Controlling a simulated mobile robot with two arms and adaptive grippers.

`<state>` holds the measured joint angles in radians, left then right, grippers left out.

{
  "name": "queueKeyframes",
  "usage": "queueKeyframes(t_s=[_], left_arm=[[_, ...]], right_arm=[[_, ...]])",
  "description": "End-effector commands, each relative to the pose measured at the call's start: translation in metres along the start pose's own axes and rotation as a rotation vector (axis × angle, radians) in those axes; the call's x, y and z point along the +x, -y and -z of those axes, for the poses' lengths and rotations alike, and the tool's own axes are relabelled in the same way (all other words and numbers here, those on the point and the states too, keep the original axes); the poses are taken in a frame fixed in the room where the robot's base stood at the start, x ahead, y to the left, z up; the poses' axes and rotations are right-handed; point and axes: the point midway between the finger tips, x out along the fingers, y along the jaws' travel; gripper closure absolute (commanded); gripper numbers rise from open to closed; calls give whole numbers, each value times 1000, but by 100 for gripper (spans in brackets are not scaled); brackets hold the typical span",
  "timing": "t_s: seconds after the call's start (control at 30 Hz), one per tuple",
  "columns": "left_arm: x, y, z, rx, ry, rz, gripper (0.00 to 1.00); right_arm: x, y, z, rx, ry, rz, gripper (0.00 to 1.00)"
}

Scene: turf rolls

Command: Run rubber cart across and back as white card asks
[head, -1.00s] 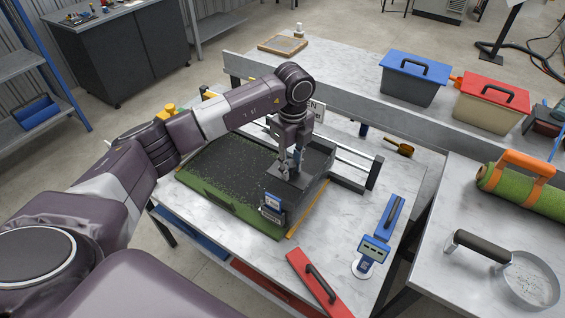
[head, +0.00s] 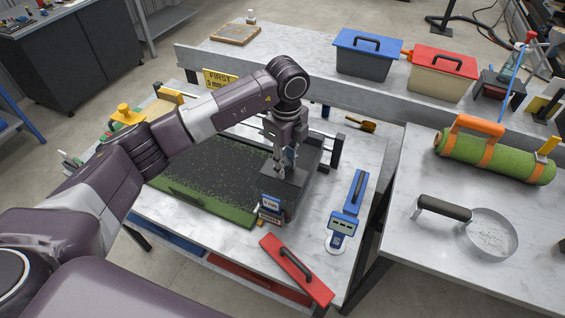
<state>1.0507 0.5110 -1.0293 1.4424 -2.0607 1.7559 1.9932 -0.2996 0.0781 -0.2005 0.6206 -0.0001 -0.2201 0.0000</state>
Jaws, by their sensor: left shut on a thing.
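The dark cart (head: 281,190) is at the right end of the turf tray, with small blue-and-white labelled plates (head: 270,207) on its front. My left gripper (head: 287,166) points down at the cart's top and is shut on its handle, which the fingers mostly hide. The tray's dark, speckled turf bed (head: 205,183) lies left of the cart, with a green front edge. A yellow card (head: 218,81) reading "FIRST 5" and more stands behind my arm. No white card shows clearly now. My right gripper is out of view.
Blue-lidded (head: 368,58) and red-lidded (head: 440,75) bins stand behind. A turf roll (head: 495,155) and a round sieve (head: 488,236) are on the right table.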

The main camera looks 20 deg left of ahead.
Motion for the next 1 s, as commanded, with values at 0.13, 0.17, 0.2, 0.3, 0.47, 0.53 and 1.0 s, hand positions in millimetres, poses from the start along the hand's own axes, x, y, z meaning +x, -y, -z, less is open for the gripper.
queueKeyframes(t_s=[0.13,0.17,0.2,0.3,0.47,0.53,1.0], left_arm=[[-1,2,4,4,-9,7,100],[-1,2,4,4,-9,7,100],[-1,2,5,4,-9,7,100],[-1,2,5,5,-9,6,69],[-1,1,3,3,-7,4,59],[0,1,3,3,-6,3,59],[-50,2,2,3,-3,8,59]], right_arm=[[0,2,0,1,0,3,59],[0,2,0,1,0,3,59],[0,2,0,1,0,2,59],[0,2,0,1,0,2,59],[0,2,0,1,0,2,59],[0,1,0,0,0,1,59],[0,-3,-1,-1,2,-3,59]])
